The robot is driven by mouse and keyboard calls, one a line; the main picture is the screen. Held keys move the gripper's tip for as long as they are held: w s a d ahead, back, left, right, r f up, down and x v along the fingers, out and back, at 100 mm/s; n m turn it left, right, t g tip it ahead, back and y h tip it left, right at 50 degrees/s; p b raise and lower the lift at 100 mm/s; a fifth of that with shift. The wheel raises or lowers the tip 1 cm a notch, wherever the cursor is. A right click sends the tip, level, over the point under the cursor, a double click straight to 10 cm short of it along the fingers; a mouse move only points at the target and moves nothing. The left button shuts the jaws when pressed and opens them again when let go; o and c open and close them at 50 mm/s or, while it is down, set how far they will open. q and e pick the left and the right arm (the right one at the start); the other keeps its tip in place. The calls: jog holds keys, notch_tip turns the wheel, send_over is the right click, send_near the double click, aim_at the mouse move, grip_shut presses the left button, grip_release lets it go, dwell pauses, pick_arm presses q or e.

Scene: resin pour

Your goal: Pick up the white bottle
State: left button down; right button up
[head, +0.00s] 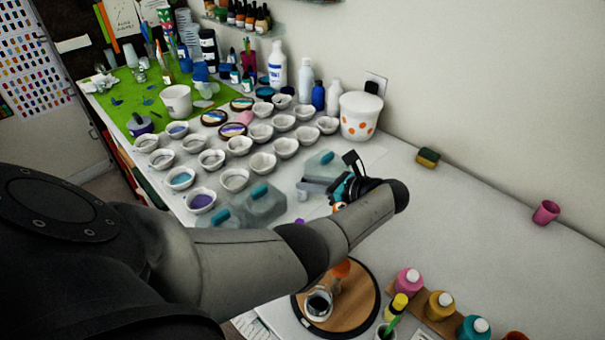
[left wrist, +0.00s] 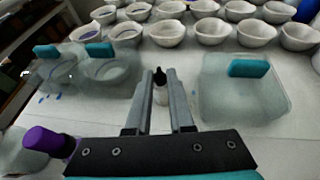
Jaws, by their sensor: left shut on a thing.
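A small white bottle (left wrist: 160,95) with a black tip stands between the two fingers of my left gripper (left wrist: 160,103) in the left wrist view. The gripper is shut on it, and the fingers hide its sides. In the head view my left gripper (head: 313,187) reaches over the white table between clear teal-handled containers; I cannot make out the held bottle there. Other white bottles stand at the back by the wall: a tall one (head: 277,66), a slimmer one (head: 306,82) and a shorter one (head: 334,98). My right gripper is not in view.
Rows of white bowls (head: 239,146) stand beyond the gripper. Clear containers flank it: one at its right (left wrist: 245,95) and two at its left (left wrist: 108,75). A white pot with orange dots (head: 360,117) stands near the wall. The table at the right is mostly clear.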

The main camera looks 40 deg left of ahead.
pick_arm(q)
jog(key=shift+d+f, duration=0.1)
jog(key=shift+r+p, duration=0.3)
jog(key=shift+r, duration=0.1)
notch_tip(320, 180, up, 19)
jog(key=p, duration=0.6)
jog(key=shift+r, duration=0.15)
